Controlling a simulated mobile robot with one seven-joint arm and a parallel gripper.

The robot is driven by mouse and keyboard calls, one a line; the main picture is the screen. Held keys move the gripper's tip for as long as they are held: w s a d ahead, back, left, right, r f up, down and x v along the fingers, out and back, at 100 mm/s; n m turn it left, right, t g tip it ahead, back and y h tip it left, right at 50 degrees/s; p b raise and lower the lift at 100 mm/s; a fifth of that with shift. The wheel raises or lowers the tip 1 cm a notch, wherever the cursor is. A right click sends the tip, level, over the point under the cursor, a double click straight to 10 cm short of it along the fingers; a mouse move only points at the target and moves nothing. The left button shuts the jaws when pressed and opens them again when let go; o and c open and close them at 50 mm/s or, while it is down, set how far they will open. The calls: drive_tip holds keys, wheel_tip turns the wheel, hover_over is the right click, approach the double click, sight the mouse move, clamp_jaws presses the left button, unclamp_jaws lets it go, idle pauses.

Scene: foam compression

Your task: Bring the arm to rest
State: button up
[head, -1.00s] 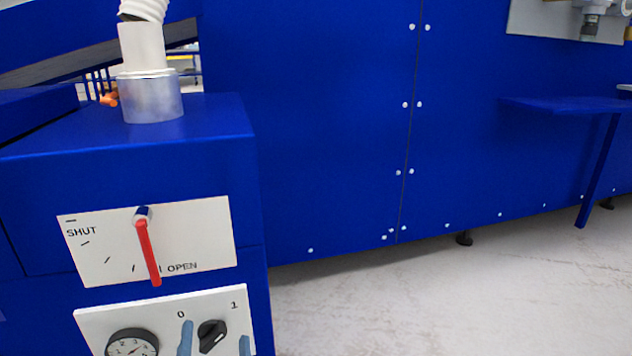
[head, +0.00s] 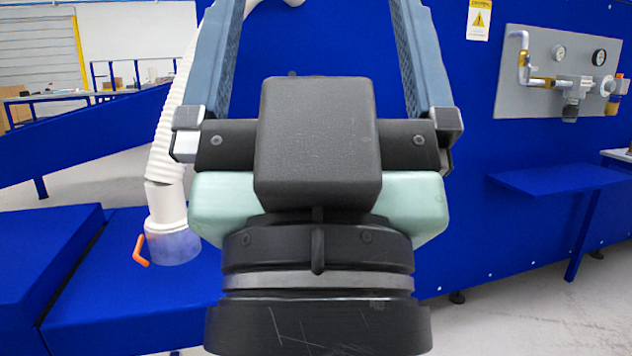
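My gripper (head: 318,15) fills the middle of the head view, close to the camera. Its black wrist is at the bottom, with a pale green body and a black block above. The fingertips run out of the top of the picture. I see nothing held between the visible parts of the fingers.
A white hose (head: 172,130) ends in a clear collar (head: 172,246) with an orange lever (head: 141,250) on a blue machine at left. A grey panel (head: 510,95) with gauges and valves hangs at upper right, above a blue shelf (head: 540,181). Pale floor shows at lower right.

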wheel_tip(320, 180, up, 34)
drive_tip(key=p, duration=3.1)
drive_tip(key=shift+f, duration=0.15)
drive_tip(key=shift+a, duration=0.1)
